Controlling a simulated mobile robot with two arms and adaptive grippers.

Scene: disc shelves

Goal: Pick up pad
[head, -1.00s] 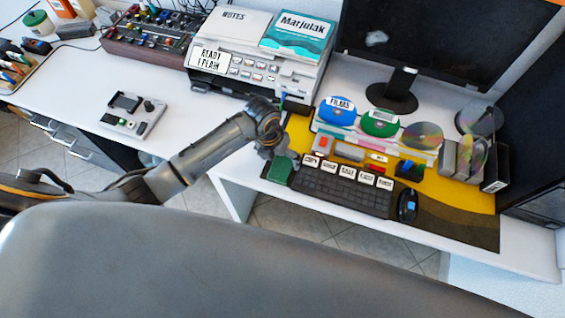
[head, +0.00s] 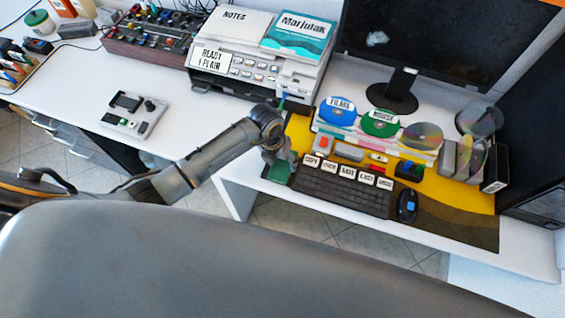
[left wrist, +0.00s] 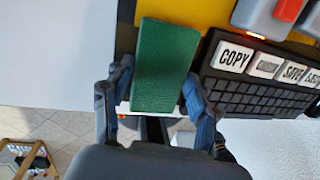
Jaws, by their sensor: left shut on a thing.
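The green pad (left wrist: 165,60) is a flat rectangle at the left end of the keyboard, near the desk's front edge. In the head view a part of the pad (head: 279,172) shows below my left gripper (head: 280,155), which hides the rest. In the left wrist view my left gripper (left wrist: 158,90) has one finger on each side of the pad and is shut on it. I cannot tell whether the pad is lifted off the desk. My right gripper is not in view.
The black keyboard (head: 340,190) with labelled keys lies just right of the pad, with the mouse (head: 407,205) beyond it. Discs and their stand (head: 380,125) are behind. The printer (head: 245,75) is behind and left.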

